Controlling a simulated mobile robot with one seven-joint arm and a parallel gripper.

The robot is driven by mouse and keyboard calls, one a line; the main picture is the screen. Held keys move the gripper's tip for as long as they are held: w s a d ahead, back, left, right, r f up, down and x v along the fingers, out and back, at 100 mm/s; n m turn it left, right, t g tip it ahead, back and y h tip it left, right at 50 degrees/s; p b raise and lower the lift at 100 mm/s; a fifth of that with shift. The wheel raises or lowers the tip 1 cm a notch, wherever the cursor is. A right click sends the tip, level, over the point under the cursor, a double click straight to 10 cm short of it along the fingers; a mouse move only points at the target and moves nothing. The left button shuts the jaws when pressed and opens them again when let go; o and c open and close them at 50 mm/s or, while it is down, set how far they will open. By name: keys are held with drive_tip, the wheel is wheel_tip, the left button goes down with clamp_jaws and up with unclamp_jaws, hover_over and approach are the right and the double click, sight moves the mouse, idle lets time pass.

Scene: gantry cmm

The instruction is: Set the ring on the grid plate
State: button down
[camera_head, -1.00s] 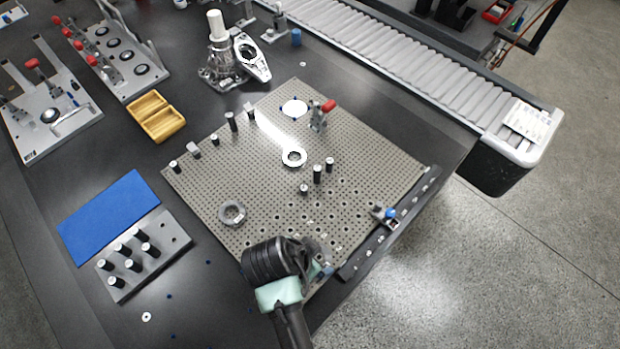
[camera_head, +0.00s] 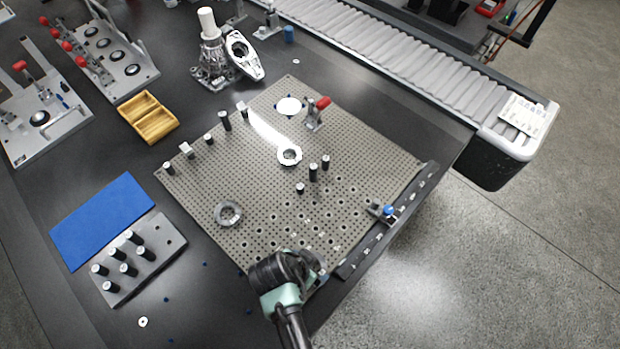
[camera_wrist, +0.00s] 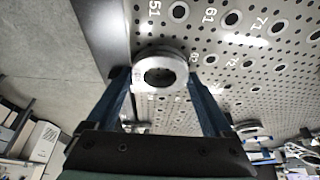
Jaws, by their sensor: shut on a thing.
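The grid plate (camera_head: 235,170) is a large perforated metal plate on the dark table. It shows in the wrist view (camera_wrist: 225,100) with several numbered holes. My gripper (camera_head: 318,276) is at the plate's near corner in the head view. In the wrist view my gripper (camera_wrist: 160,85) has its two fingers on either side of a metal ring (camera_wrist: 160,72) and is shut on it. The ring appears over the plate's edge; whether it touches the plate I cannot tell. My arm hides it in the head view.
A grey ring (camera_head: 228,214) and a silver ring (camera_head: 289,155) lie on the plate. Several dark pins, a red-handled clamp (camera_head: 317,110) and a blue-knobbed stop (camera_head: 388,210) stand on or beside it. A blue mat (camera_head: 100,220) and pin block (camera_head: 140,262) lie left.

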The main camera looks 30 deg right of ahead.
unclamp_jaws()
drive_tip(key=shift+f, duration=0.1)
drive_tip(key=p+v, duration=0.2)
drive_tip(key=v, duration=1)
drive_tip(key=w+a+r+n+t+y, duration=0.15)
drive_tip(key=w+r+n+t, duration=0.25)
drive_tip(key=w+r+t, duration=1)
drive_tip(key=w+a+r+n, duration=0.1)
drive_tip(key=w+r+n, duration=0.15)
drive_tip(key=r, duration=0.85)
drive_tip(key=w+a+r+n, duration=0.1)
drive_tip(key=w+r, duration=0.3)
drive_tip(key=r, duration=0.8)
drive_tip(key=s+a+r+n+t+y, duration=0.1)
drive_tip(key=s+r+t, duration=0.3)
drive_tip(key=r, duration=0.6)
drive_tip(key=s+a+r+n+t, duration=0.1)
drive_tip(key=s+r+n+t, duration=0.2)
drive_tip(key=r, duration=0.7)
drive_tip(key=s+a+r+n+t+y, duration=0.1)
drive_tip(key=s+r+t, duration=0.3)
drive_tip(key=r, duration=0.7)
drive_tip(key=shift+s+n+t+y, duration=0.4)
drive_tip(key=shift+s+n, duration=0.35)
drive_tip(key=shift+s, duration=0.2)
